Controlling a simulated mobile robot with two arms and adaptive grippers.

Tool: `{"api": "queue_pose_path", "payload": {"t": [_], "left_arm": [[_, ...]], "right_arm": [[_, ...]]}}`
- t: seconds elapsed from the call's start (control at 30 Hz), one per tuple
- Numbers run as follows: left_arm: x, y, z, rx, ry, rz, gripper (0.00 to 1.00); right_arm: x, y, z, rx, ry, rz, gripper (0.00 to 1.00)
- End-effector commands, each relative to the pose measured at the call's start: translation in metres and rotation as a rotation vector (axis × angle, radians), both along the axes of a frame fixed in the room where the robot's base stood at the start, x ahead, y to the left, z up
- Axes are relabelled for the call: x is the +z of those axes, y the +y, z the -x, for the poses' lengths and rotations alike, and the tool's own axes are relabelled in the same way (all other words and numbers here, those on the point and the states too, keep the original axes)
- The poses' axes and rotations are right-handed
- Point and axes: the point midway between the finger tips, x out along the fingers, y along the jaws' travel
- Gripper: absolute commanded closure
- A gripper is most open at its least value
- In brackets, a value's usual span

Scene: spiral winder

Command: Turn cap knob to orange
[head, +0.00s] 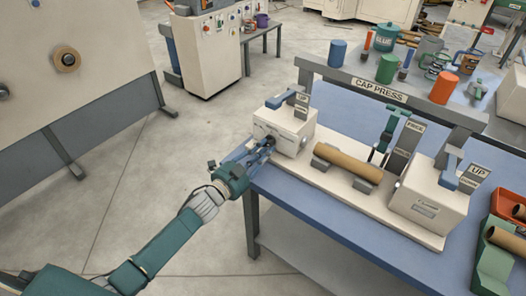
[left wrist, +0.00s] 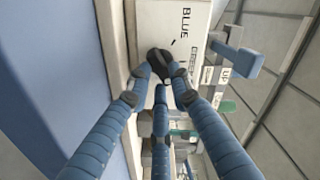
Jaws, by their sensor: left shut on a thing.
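The cap knob (left wrist: 159,60) is a small black knob on the face of a cream box. In the left wrist view the word BLUE shows near it, and a second word that I cannot read for sure is partly covered by a finger. No orange label is readable. My left gripper (left wrist: 158,80) has its blue fingers closed around the knob. In the head view my left gripper (head: 266,147) is at the left face of the left cream box (head: 293,127), at the end of the cap press. I cannot tell the knob's setting. My right gripper is not in view.
A brown cardboard tube (head: 348,162) lies in the middle of the press. A second cream box (head: 428,208) stands right of it. The CAP PRESS sign (head: 379,89) runs behind. The blue table (head: 312,212) has a free front strip. Open floor lies to the left.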

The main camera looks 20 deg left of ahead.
Motion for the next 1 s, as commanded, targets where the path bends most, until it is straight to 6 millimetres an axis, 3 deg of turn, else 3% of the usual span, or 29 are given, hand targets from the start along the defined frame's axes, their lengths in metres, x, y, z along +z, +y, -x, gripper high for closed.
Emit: {"api": "queue_pose_path", "payload": {"t": [0.67,0.7,0.77,0.8,1.0], "left_arm": [[-0.0022,0.0002,0.0006,0.000,-0.019,-0.063,1.00],[-0.0022,0.0002,0.0006,0.000,-0.019,-0.064,0.76],[-0.0021,0.0001,0.0005,0.000,-0.019,-0.063,0.64],[-0.0020,0.0002,0.0005,0.000,-0.019,-0.062,0.60],[-0.0012,0.0001,0.0002,0.000,-0.021,-0.061,0.60]], "right_arm": [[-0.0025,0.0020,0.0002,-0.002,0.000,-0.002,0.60],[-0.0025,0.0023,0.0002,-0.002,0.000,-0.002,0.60],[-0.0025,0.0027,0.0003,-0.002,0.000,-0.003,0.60],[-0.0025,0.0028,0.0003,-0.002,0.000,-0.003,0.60],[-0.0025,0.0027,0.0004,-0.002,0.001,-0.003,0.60]]}}
